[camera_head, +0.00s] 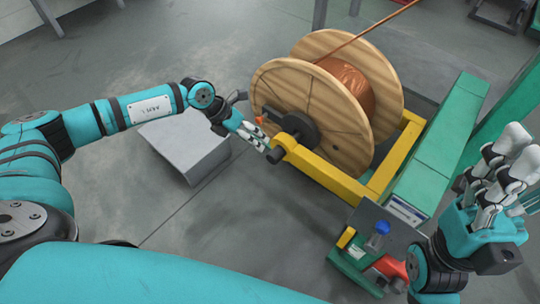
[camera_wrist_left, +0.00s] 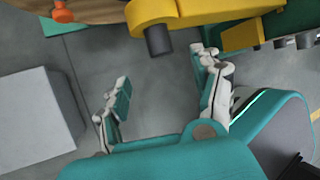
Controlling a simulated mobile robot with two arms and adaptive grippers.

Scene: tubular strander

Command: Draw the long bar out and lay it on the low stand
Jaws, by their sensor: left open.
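The long bar shows only as a dark round end (camera_head: 276,155) sticking out of the yellow frame at the spool's near side; the rest is hidden inside the spool and hub. In the left wrist view the bar end (camera_wrist_left: 159,41) lies just beyond and between my fingertips. My left gripper (camera_head: 259,140) is open and empty, close to the bar end; its parted fingers also show in the wrist view (camera_wrist_left: 161,67). The low stand, a grey block (camera_head: 178,136), is left of the spool with a bare top; it also shows in the wrist view (camera_wrist_left: 35,118). My right gripper (camera_head: 502,165) is raised at the right.
The wooden spool (camera_head: 280,112) with copper wire sits in a yellow frame (camera_head: 330,178). A green beam (camera_head: 445,135) runs along its right. A small unit with a blue knob (camera_head: 378,238) stands at the front. Clear floor lies between stand and frame.

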